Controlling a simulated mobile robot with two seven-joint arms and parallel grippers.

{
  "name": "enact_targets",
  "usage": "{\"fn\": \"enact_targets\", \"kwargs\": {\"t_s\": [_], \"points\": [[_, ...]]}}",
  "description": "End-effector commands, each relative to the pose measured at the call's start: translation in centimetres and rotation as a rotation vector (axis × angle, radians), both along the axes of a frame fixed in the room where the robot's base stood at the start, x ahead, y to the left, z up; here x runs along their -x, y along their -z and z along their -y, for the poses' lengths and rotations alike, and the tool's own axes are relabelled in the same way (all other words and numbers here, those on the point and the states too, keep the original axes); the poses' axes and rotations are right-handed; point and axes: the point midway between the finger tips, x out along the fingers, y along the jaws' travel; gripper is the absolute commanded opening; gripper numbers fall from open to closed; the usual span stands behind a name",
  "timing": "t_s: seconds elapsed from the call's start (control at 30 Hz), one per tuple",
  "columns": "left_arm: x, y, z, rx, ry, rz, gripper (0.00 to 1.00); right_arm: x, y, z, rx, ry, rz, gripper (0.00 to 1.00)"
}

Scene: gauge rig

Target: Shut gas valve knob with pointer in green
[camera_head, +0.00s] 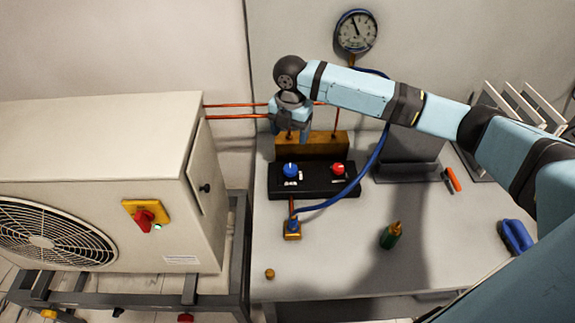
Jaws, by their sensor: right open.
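A round dial gauge (355,31) hangs on the back wall. Its dark pointer is up near the top; its colour zones are too small to tell. A black box (315,190) on the bench carries a blue knob (290,170) at left and a red knob (338,169) at right. I cannot tell how far either is turned. My right gripper (290,133) points down, open, above and behind the blue knob, in front of the copper pipes. It hides part of the brass-coloured block (325,146). My left gripper is not in view.
A blue hose (368,167) curves over the box's right side to a brass fitting (292,230). A large fan unit (100,185) stands at left.

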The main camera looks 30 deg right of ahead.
Motion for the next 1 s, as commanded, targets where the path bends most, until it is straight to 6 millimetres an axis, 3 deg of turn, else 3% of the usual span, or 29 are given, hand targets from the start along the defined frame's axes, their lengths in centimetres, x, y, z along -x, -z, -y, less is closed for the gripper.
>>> {"fn": "enact_targets", "kwargs": {"t_s": [0.17, 0.5, 0.7, 1.0], "points": [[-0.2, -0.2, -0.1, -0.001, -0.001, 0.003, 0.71, 0.1, 1.9, 0.1, 0.001, 0.0, -0.004, 0.7], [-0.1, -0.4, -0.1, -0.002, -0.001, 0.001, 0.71, 0.1, 9.1, 0.0, 0.002, 0.001, -0.004, 0.7], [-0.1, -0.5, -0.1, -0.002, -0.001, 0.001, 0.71, 0.1, 12.2, 0.1, 0.0, 0.0, -0.002, 0.7], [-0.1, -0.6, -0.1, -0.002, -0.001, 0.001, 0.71, 0.1, 13.7, 0.0, 0.0, 0.0, 0.0, 0.7]]}}
